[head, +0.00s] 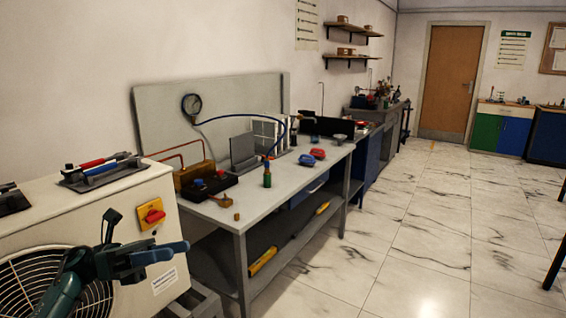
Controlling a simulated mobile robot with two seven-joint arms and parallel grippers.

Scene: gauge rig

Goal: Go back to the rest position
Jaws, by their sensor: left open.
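My left gripper (150,252) is at the lower left of the head view, in front of the cream cabinet with the round fan grille. Its jaws are open and I see nothing between them. It is apart from the workbench, to the left of the bench's near end. My right gripper is not in the view.
The grey workbench (262,212) carries a pressure gauge (191,104), hoses and small fittings. The cream cabinet (165,205) with a red-and-yellow switch (151,214) stands close behind my left gripper. Marble floor (420,240) is clear toward the brown door (450,78).

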